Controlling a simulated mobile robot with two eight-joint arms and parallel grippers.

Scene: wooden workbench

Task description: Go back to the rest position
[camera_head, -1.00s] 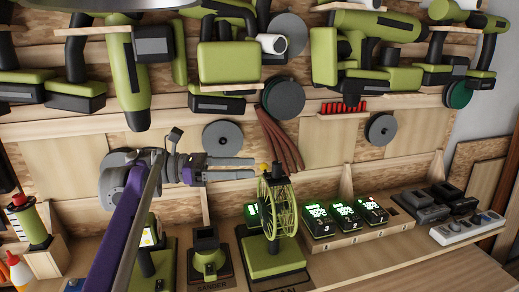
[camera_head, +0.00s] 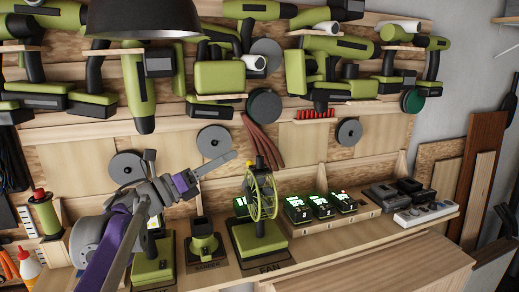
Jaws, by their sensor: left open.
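My left gripper (camera_head: 216,172) is in front of the back panel, left of the green fan (camera_head: 262,195). Its fingers point up and to the right. It is open, with nothing seen between its fingers. My purple and grey left arm comes in from the lower left. The fan stands upright on its green base on the bench, apart from the gripper. My right gripper is not in view.
Green power tools (camera_head: 225,77) hang along the panel above. A sander holder (camera_head: 204,240), lit chargers (camera_head: 322,205) and a white power strip (camera_head: 426,213) line the bench. A dark lamp (camera_head: 143,18) hangs at top. The bench front (camera_head: 380,262) is clear.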

